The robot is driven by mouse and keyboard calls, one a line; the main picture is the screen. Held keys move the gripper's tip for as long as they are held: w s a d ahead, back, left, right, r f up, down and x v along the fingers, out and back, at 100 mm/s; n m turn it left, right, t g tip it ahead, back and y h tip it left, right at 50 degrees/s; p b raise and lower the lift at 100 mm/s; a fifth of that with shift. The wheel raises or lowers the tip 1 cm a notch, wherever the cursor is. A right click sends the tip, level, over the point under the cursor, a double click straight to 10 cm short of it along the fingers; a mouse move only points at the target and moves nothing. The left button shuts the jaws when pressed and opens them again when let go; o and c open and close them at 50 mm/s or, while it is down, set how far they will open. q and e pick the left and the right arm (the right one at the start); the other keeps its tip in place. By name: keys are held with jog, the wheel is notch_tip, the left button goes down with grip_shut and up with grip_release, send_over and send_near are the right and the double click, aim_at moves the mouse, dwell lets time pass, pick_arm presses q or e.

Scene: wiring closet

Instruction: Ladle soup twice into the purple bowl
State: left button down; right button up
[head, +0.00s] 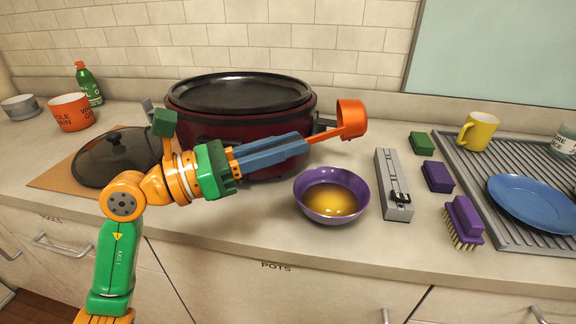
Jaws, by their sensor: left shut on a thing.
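The purple bowl (306,208) sits upright on the counter near its front edge, with yellow-orange soup (330,199) in it. My left gripper (305,143) is shut on the handle of an orange ladle (351,118). The ladle's cup is in the air, above and slightly right of the bowl; what is inside it is hidden. A dark red pot (285,110) with a black top stands behind my left arm, which covers part of its front. My right gripper is not in view.
A dark lid (105,160) lies on a brown board (55,175) at left, near an orange mug (70,112) and green bottle (88,85). Right of the bowl are a grey tool (391,180), purple brush (463,220), blue plate (535,203) and yellow mug (480,132).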

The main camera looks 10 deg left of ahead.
pick_arm(q)
notch_tip(320, 180, down, 4)
jog(key=n+t+h+b, duration=0.2)
jog(key=t+h+b, duration=0.1)
jog(key=b, duration=0.5)
jog(key=shift+n+t, duration=0.4)
dwell(1.2)
